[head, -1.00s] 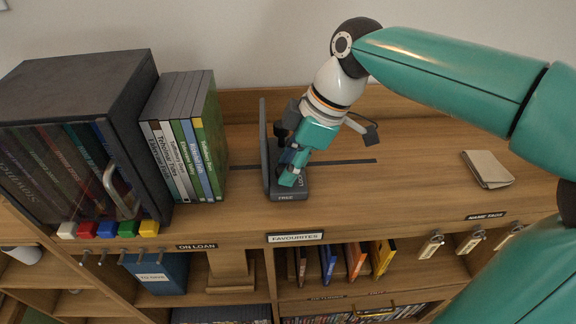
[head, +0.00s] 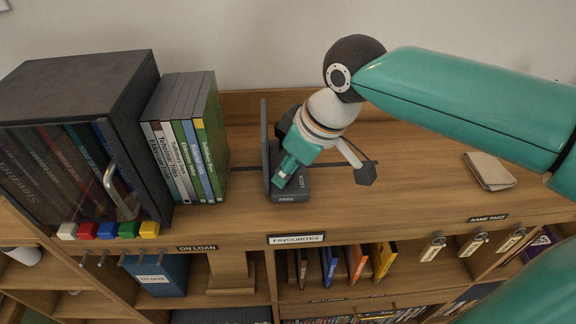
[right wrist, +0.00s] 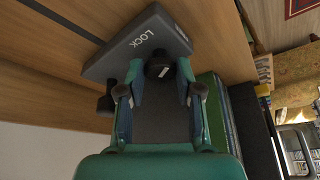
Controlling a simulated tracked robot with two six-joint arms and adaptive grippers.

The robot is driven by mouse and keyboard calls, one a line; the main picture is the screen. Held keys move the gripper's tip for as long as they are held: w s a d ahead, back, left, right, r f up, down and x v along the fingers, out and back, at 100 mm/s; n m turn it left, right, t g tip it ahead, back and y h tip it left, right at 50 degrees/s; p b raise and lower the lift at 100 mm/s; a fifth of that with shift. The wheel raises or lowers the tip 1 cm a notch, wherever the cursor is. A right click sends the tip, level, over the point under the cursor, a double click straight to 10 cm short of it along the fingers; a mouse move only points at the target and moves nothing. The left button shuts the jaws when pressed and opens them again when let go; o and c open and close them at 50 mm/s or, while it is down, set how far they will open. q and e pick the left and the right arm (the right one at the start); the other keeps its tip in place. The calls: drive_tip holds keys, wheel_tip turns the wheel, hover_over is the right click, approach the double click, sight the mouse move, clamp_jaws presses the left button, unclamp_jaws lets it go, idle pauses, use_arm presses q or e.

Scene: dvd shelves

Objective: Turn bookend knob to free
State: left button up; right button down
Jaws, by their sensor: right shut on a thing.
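The dark grey bookend stands on the shelf top, with an upright plate (head: 264,130) and a low base (head: 296,192). Its base reads FREE at the front in the head view and LOCK in the right wrist view (right wrist: 146,38). A black knob (right wrist: 158,66) with a small pale mark sits on the base. My right gripper (head: 281,179) reaches down to the base and is shut on the knob, with a finger on each side of it in the right wrist view (right wrist: 160,75). Its fingers hide the knob in the head view. My left gripper is not in view.
A row of upright DVD cases (head: 188,140) stands left of the bookend, beside a dark glass-fronted cabinet (head: 75,120). A dark slot (head: 335,164) runs along the top. A tan booklet (head: 489,170) lies right. The wood between is clear.

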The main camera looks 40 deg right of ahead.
drive_tip(key=shift+w+r, duration=0.1)
drive_tip(key=shift+r, duration=0.05)
drive_tip(key=c, duration=0.8)
unclamp_jaws()
drive_tip(key=shift+o, duration=0.2)
drive_tip(key=v, duration=1.1)
drive_tip(key=shift+s+r, duration=0.25)
drive_tip(key=shift+r, duration=0.05)
drive_tip(key=shift+d, duration=0.1)
